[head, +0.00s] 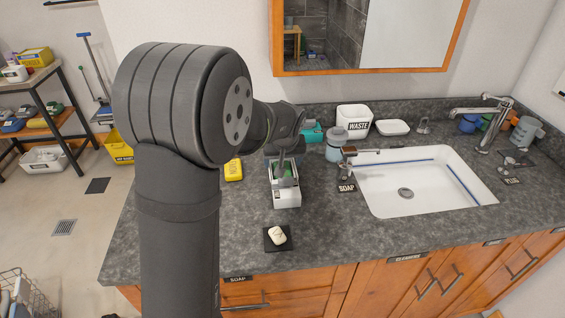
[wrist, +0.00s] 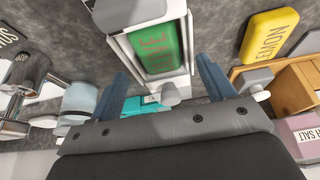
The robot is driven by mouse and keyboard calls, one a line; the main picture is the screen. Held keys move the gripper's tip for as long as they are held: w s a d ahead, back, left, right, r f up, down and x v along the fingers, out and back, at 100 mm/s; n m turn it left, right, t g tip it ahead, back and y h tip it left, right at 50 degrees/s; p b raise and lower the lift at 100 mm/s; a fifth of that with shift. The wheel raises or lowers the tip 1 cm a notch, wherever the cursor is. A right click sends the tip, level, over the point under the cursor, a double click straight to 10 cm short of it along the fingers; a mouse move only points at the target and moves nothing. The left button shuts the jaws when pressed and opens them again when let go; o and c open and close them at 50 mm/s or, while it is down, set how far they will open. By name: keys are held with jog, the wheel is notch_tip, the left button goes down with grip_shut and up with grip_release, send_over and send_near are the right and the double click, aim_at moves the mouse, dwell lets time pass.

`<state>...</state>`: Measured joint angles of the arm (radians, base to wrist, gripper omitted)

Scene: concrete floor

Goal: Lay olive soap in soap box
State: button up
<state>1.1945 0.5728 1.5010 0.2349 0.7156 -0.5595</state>
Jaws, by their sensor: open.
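The olive soap is a green bar (head: 285,174) with red lettering, "IVE" readable in the wrist view (wrist: 160,48). It lies lengthwise in the white soap box (head: 287,201), whose pale walls (wrist: 120,46) run along both its sides. My gripper (head: 287,143) is over the back end of the box. In the wrist view its two blue fingers (wrist: 162,88) are spread wide, with nothing between them, and apart from the soap. My arm hides part of the box's back in the head view.
A yellow lemon soap (head: 233,170) lies left of the box, and a white soap on a dark mat (head: 277,238) lies in front. A soap dispenser (head: 347,165) and the sink (head: 384,201) stand right. A teal object (head: 312,132) is behind.

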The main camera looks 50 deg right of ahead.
jog(key=v, duration=1.6)
jog(key=shift+f, duration=0.1)
jog(key=x, duration=1.7)
jog(key=shift+w+f, duration=0.1)
jog(key=shift+f, duration=0.1)
jog(key=shift+d+r, duration=0.1)
jog(key=shift+r, duration=0.15)
jog(key=shift+r, duration=0.15)
jog(key=v, duration=1.7)
jog(key=x, duration=1.8)
notch_tip(320, 180, up, 8)
jog(key=w+a, duration=0.1)
